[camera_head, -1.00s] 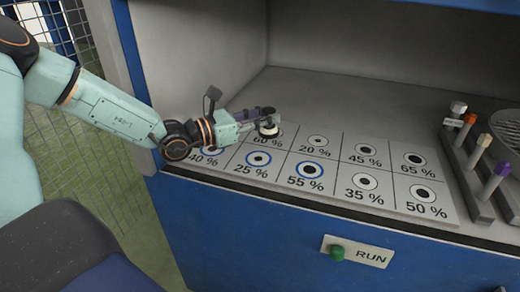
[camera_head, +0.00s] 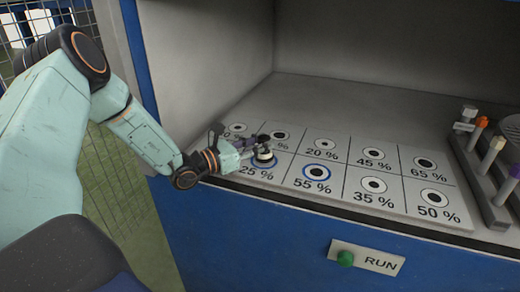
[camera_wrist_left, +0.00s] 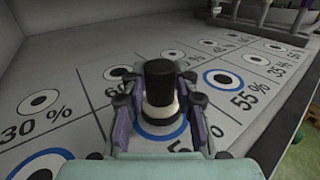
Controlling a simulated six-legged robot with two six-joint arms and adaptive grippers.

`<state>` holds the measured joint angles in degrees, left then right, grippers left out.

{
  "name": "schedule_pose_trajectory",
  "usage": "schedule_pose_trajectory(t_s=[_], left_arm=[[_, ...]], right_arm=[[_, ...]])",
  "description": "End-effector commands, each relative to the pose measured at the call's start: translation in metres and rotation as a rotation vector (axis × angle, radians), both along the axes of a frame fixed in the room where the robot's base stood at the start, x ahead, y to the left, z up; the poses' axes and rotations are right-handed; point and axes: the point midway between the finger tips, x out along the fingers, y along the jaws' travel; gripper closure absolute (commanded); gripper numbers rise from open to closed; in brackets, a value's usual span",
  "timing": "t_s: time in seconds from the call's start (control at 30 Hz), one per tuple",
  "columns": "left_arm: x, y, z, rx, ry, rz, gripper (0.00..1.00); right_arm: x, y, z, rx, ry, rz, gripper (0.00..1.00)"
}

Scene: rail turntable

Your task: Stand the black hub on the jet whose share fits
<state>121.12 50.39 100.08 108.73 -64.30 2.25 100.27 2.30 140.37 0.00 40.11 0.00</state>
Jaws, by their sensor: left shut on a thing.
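My left gripper (camera_head: 261,150) is shut on the black hub (camera_head: 264,156), which has a pale lower band. In the left wrist view the hub (camera_wrist_left: 160,85) stands upright between the fingers. It is over the blue-ringed 25 % jet (camera_head: 258,165); I cannot tell whether it touches the plate. The ring (camera_wrist_left: 165,138) shows around its base in the wrist view. The 55 % jet (camera_head: 317,171) also has a blue ring. Another blue ring (camera_wrist_left: 40,165) lies lower left in the wrist view, its label hidden. My right gripper is not in view.
The jet plate (camera_head: 345,198) also has plain rings marked 20, 30, 35, 45, 50, 60 and 65 %. Dark rails with orange-, cream- and purple-tipped pegs (camera_head: 494,148) stand at the right. A green RUN button (camera_head: 345,259) is on the blue front. A grey wall bounds the left.

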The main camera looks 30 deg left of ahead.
Motion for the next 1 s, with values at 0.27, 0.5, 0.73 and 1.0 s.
schedule_pose_trajectory(t_s=[0.27, 0.5, 0.73, 1.0], left_arm=[[0.0005, 0.0002, -0.0067, 0.0, -0.004, 0.0, 1.0], [0.0, 0.0001, -0.0116, 0.001, -0.001, 0.0, 0.69], [0.0001, 0.0, -0.0107, 0.001, -0.001, 0.0, 0.5], [0.0001, 0.0, -0.0106, 0.001, -0.001, 0.0, 0.48]], right_arm=[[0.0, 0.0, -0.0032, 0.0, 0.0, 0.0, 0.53], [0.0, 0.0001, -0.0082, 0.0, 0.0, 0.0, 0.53], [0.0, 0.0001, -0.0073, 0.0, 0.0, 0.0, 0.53], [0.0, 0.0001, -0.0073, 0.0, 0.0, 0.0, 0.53]])
